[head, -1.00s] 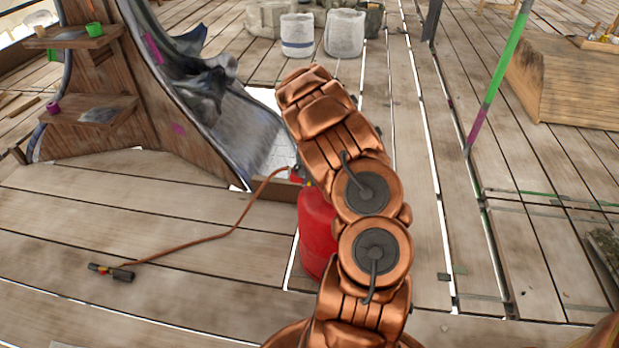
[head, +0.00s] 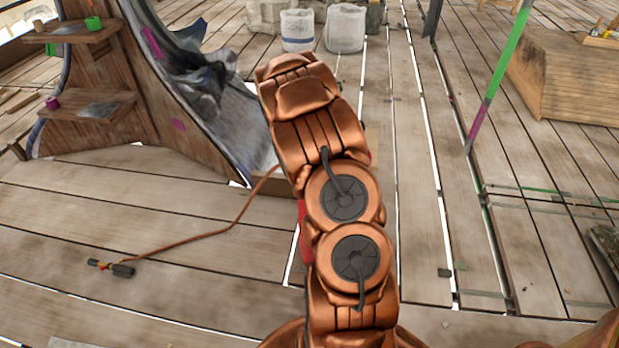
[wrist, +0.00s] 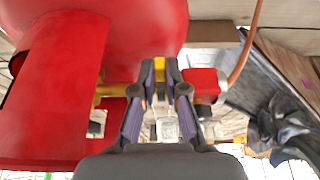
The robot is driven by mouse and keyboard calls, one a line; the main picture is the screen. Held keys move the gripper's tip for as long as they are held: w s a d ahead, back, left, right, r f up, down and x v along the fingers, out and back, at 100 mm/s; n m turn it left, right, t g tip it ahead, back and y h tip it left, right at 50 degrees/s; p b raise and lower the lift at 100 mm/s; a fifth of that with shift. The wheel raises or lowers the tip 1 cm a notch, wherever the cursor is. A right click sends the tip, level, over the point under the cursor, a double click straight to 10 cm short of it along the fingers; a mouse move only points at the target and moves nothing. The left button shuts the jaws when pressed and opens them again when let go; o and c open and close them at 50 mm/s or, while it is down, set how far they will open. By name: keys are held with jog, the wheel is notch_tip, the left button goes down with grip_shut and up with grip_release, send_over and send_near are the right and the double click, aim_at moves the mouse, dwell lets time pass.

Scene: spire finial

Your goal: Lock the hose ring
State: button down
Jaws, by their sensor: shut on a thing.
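A red gas cylinder (wrist: 130,35) fills the upper left of the wrist view; in the head view only a sliver of it (head: 303,240) shows beside my arm. My gripper (wrist: 160,68) is shut on a small yellow part (wrist: 159,78) at the cylinder's fittings. I cannot tell whether this part is the hose ring. A red block (wrist: 203,84) sits just right of the fingers. The orange-brown hose (head: 206,235) runs from behind my arm to a dark torch handle (head: 112,269) on the floor. My gripper is hidden behind my arm in the head view.
A curved wooden structure with shelves (head: 82,108) stands at the left. Two pale buckets (head: 345,28) are at the back. A green and purple pole (head: 500,70) and a wooden block (head: 580,80) stand at the right. Floor planks at left front are mostly clear.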

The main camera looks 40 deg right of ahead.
jog(key=shift+a+f+t+h+b, duration=0.25)
jog(key=shift+f+t+h+b, duration=0.6)
jog(key=shift+h, duration=0.25)
jog(key=f+t+h+b, duration=0.1)
jog(key=h+b, duration=0.1)
jog(key=shift+f+t+h, duration=0.35)
jog(key=shift+h, duration=0.05)
jog(key=shift+w+d+f+t+h+b, duration=0.15)
jog(key=shift+f+t+h+b, duration=0.2)
jog(key=shift+t+h+b, duration=0.35)
jog(key=shift+h, duration=0.3)
jog(key=shift+w+d+h, duration=0.1)
jog(key=shift+d+h, duration=0.05)
jog(key=shift+h, duration=0.15)
jog(key=c, duration=1.2)
grip_release()
jog(key=shift+s, duration=0.2)
